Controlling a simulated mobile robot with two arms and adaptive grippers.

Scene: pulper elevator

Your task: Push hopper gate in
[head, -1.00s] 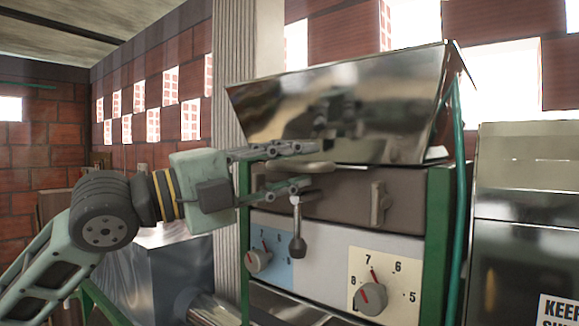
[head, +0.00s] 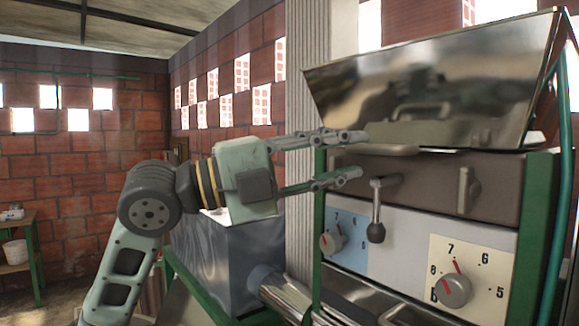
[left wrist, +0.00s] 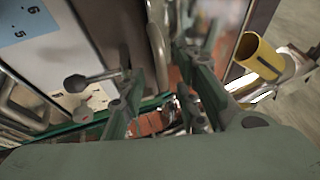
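The hopper gate (head: 388,149), a flat grey-tan plate with a rounded handle end, sticks out below the shiny steel hopper (head: 430,85). My left gripper (head: 356,155) is open and empty at the machine's front left. In the head view its upper finger overlaps the gate's left end, and its lower finger is below that. I cannot tell whether they touch the gate. In the left wrist view the open fingers (left wrist: 160,102) point toward a grey curved handle (left wrist: 158,55), apparently the gate's. My right gripper is not in view.
A lever with a dark knob (head: 376,232) hangs just right of the lower fingertip. A dial (head: 333,241) and another dial (head: 453,290) sit on the front panel. A yellow tube (left wrist: 258,55) shows in the wrist view. Open floor lies left.

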